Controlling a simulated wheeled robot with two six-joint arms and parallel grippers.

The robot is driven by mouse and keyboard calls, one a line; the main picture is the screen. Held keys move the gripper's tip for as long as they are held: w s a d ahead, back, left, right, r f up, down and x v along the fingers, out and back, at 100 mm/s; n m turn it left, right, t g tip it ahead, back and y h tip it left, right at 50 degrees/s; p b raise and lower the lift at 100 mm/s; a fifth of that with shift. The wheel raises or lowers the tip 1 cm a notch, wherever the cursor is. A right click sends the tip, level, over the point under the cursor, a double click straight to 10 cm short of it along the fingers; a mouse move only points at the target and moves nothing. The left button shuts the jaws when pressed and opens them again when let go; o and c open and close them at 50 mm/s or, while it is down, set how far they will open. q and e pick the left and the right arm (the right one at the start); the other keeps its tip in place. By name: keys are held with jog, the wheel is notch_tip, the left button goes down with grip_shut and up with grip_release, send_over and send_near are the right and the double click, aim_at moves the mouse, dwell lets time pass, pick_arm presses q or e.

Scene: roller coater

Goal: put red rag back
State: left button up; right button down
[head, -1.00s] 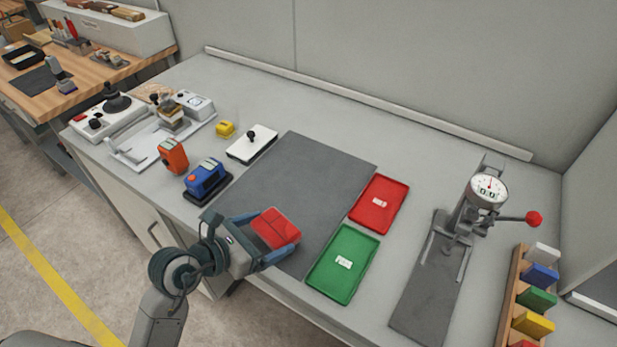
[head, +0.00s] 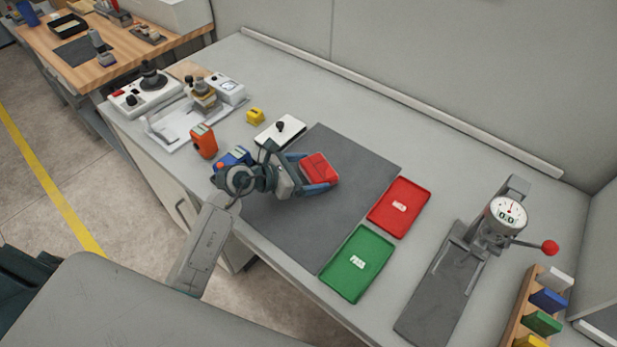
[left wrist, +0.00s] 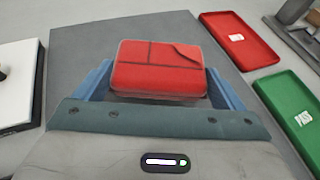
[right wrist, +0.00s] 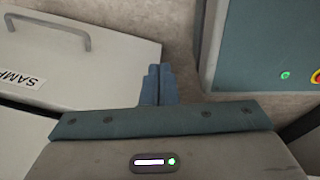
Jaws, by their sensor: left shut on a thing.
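The red rag (head: 320,168) is a folded red pad with dark seam lines. My left gripper (head: 318,172) is shut on it and holds it over the grey mat (head: 345,205). In the left wrist view the rag (left wrist: 157,68) sits level between the two blue fingers, one at each side. A wooden rack (head: 515,305) at the lower right holds upright white, blue, green and yellow pieces; its near end is cut off. My right gripper (right wrist: 158,85) shows only in its own wrist view, with its fingers together and empty, near a grey cabinet front.
A red tray (head: 400,206) and a green tray (head: 358,263) lie right of the mat. A gauge stand (head: 508,213) with a red-knobbed lever stands between them and the rack. A white plate (head: 280,132), orange device (head: 203,142) and blue device (head: 232,157) are at left.

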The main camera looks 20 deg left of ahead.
aim_at(309, 182)
pick_arm(q)
notch_tip(309, 182, down, 3)
jog(key=shift+s+r+p, duration=0.1)
jog(key=shift+r+p, duration=0.1)
jog(key=shift+p, duration=0.3)
jog(key=shift+d+f, duration=0.1)
jog(key=shift+f, duration=0.3)
pick_arm(e)
jog(key=shift+s+d+r, duration=0.15)
jog(key=shift+d+r, duration=0.3)
jog(key=shift+r, duration=0.3)
pick_arm(q)
jog(key=shift+f, duration=0.2)
jog(key=o, duration=0.9)
jog(key=shift+r, duration=0.1)
pick_arm(e)
jog(key=shift+f, duration=0.1)
